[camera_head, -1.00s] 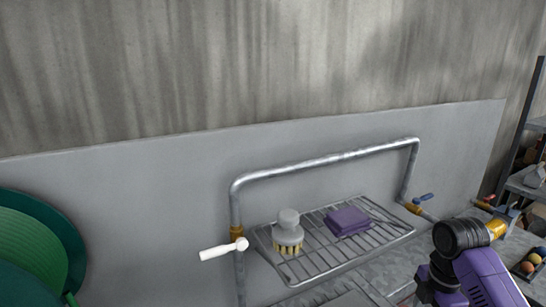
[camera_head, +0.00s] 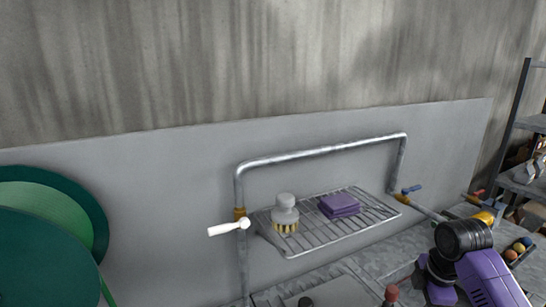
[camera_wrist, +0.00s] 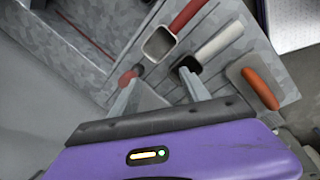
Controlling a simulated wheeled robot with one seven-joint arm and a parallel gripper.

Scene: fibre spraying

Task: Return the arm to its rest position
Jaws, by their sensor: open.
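My arm's purple link with a black joint (camera_head: 465,237) shows at the lower right of the head view. My gripper's end cannot be made out there. In the wrist view, my gripper (camera_wrist: 158,85) has its two grey fingers spread apart, with nothing held between them. Beyond the fingers is a grey metal surface (camera_wrist: 115,45) with tools on it. They are a tool with a dark red handle (camera_wrist: 187,15), one with a white handle (camera_wrist: 218,42) and one with an orange handle (camera_wrist: 261,88). The fingertips overlap the tools in the picture; I cannot tell how close they are.
A wire rack (camera_head: 335,228) on the wall panel holds a brush (camera_head: 285,212) and a purple cloth (camera_head: 339,205). A pipe (camera_head: 320,151) with a white lever (camera_head: 228,228) frames it. A green reel (camera_head: 45,255) stands at left. A shelf unit (camera_head: 530,125) stands at right.

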